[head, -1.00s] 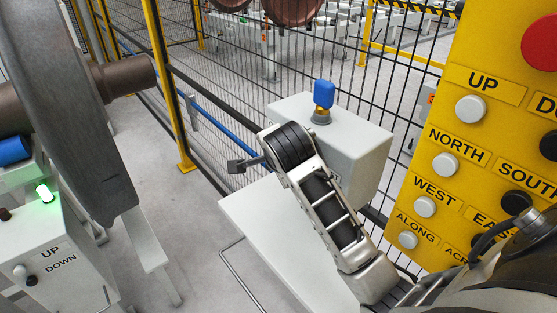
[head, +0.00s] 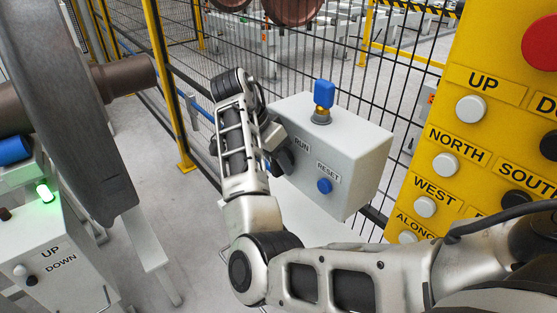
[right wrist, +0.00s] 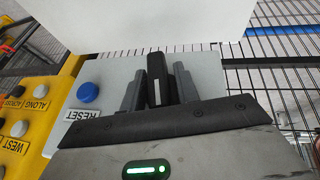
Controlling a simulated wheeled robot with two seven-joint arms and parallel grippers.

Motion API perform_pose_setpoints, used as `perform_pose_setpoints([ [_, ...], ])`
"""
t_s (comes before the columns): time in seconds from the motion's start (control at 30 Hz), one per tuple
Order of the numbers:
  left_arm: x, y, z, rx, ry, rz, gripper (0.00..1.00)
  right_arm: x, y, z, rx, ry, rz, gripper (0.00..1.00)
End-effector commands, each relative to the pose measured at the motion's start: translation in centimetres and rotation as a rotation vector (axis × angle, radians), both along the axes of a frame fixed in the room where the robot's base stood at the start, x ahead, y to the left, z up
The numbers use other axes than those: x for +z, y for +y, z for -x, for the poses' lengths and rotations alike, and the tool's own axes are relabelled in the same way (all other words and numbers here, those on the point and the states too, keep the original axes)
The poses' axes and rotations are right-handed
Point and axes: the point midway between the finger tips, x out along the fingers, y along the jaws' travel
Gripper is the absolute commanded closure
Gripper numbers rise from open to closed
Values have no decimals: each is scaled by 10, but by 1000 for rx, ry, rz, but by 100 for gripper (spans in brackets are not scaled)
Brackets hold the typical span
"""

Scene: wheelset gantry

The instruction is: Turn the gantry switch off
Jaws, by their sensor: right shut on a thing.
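The gantry switch is on the front of a grey box (head: 352,185) marked RUN and RESET. In the right wrist view its black handle (right wrist: 155,82), with a white stripe, stands between the two fingers. My right gripper (head: 277,150) reaches the box's left front from the left, and its fingers are shut on the handle. My left gripper is not in view.
A yellow push-button panel (head: 480,140) is close on the right. Mesh fencing (head: 400,75) runs behind. A large wheel (head: 70,110) stands at left.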

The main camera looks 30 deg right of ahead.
Motion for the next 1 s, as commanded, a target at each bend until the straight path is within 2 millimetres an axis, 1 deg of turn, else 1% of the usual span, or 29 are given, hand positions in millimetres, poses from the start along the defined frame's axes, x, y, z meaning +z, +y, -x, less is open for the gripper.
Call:
perform_pose_setpoints([
  [0.2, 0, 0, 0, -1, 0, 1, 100, 0, 2, -1, 7, 205, 11, 92],
  [0.5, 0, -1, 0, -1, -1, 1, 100, 0, 1, -1, 7, 432, 31, 92],
  [0.73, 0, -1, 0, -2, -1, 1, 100, 0, 0, -1, 4, 541, 43, 92],
  [1.0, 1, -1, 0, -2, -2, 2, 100, 0, -1, 0, -2, 593, 51, 92],
])
